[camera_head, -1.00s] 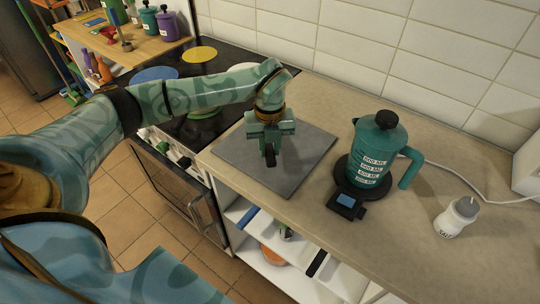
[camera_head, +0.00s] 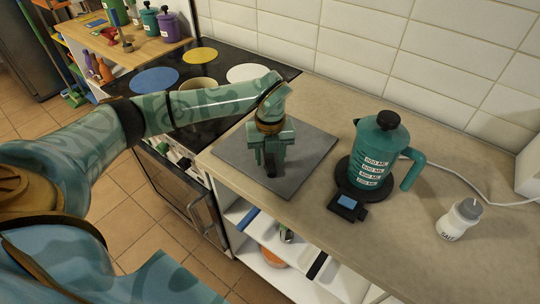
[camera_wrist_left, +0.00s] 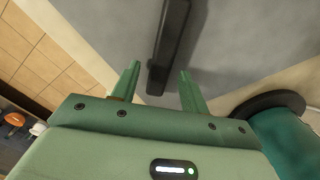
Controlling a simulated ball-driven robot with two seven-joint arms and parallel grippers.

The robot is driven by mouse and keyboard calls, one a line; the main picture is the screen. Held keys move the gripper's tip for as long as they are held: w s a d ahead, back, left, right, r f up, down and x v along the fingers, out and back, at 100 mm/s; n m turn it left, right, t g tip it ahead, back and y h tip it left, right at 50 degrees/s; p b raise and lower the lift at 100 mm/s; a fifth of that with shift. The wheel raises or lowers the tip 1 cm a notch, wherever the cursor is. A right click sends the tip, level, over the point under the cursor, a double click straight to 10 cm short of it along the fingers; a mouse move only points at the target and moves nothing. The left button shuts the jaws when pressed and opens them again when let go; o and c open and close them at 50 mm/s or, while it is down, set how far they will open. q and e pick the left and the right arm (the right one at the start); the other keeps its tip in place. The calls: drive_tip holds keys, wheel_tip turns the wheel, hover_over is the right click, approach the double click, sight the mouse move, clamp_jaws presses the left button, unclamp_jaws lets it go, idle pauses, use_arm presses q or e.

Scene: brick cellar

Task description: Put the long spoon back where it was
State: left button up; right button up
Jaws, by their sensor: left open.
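My left gripper (camera_head: 270,163) is open over the dark grey mat (camera_head: 230,152) on the counter. In the left wrist view, a long dark bar (camera_wrist_left: 171,40), which looks like a handle, shows over the grey mat. Its near end is between the two open fingertips (camera_wrist_left: 160,72), with gaps at the sides. In the head view only a short dark piece (camera_head: 271,170) shows between the fingers; the rest is hidden by my gripper. I cannot tell whether it is the long spoon, as no spoon bowl shows. My right gripper is not in view.
A teal jug (camera_head: 376,150) stands on a dark round base right of the mat, with a small device (camera_head: 347,206) in front. A white salt shaker (camera_head: 459,219) stands farther right. The stove (camera_head: 225,63) is at left. Open shelves (camera_head: 290,258) lie below the counter edge.

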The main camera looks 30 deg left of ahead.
use_arm(q)
wheel_tip(320, 180, up, 12)
drive_tip(key=p, duration=0.2)
